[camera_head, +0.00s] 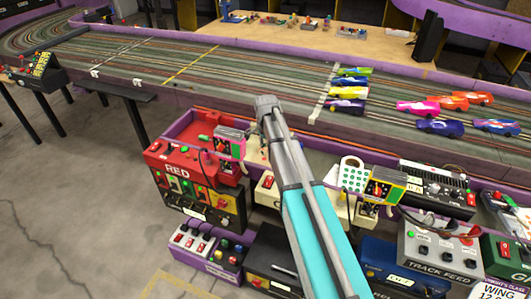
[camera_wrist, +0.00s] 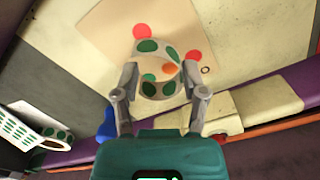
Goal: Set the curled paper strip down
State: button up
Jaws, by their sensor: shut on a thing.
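The curled paper strip (camera_wrist: 158,90) is white with green dots and shows in the wrist view as a loose curl between the fingers. My gripper (camera_wrist: 160,68) is shut on it, one finger on each side. Below the strip is a beige sheet (camera_wrist: 118,38) with red dots and an orange one showing. I cannot tell whether the strip touches the sheet. In the head view my own arm hides the fingers and the held strip.
A white piece with green dots (camera_head: 352,172) stands right of my arm; it also shows in the wrist view (camera_wrist: 22,130). A red control box (camera_head: 180,172) is left of my arm. Several toy cars, one pink (camera_head: 418,108), sit on the slot track (camera_head: 225,72) behind.

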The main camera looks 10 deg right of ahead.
aim_at(266, 146)
jog(key=shift+f+b, duration=0.5)
jog(key=shift+f, duration=0.3)
jog(key=shift+f, duration=0.2)
jog(key=o, duration=0.7)
jog(key=shift+r, duration=0.1)
jog(key=shift+c, duration=0.2)
jog(key=shift+r, duration=0.15)
notch_tip(266, 146, up, 12)
jog(key=p, duration=1.2)
jog(key=shift+s, duration=0.1)
